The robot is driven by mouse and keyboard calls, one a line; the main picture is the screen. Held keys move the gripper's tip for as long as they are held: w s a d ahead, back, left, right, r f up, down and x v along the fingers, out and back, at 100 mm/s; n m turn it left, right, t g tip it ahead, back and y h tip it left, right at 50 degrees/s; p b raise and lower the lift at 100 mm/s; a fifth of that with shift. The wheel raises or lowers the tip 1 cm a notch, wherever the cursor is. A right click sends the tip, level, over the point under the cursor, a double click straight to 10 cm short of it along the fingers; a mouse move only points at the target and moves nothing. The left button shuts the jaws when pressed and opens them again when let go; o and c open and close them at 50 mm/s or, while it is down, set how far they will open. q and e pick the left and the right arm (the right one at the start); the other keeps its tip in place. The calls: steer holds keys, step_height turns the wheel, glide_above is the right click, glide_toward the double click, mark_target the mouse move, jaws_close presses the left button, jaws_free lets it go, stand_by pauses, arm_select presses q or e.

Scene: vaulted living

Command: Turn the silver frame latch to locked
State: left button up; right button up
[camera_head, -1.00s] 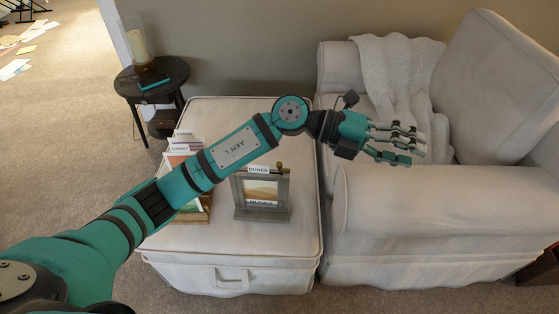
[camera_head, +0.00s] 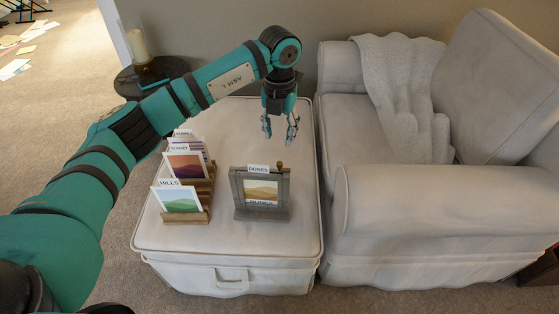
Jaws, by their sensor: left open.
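A grey frame (camera_head: 239,205) stands upright on the white ottoman (camera_head: 225,240), holding a picture card labelled DUNES (camera_head: 262,190). A small brass-coloured knob (camera_head: 280,165) shows at the frame's top right; I cannot tell whether this is the latch or how it is turned. No clearly silver latch can be made out. My left gripper (camera_head: 280,132) points down, open and empty, above and behind the frame's top right, apart from it. My right gripper is not in view.
A wooden rack (camera_head: 203,190) with several picture cards, the front one labelled HILLS (camera_head: 178,199), stands left of the frame. A white armchair (camera_head: 430,210) with a throw adjoins the ottoman on the right. A dark side table (camera_head: 125,85) with a candle stands behind left.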

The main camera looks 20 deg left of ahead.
mark_target(280, 163)
arm_select(q)
step_height(280, 163, down, 10)
steer(key=shift+r+b, duration=0.15)
steer(key=shift+b, duration=0.2)
steer(key=shift+f, duration=0.4)
steer(key=shift+c, duration=1)
jaws_close()
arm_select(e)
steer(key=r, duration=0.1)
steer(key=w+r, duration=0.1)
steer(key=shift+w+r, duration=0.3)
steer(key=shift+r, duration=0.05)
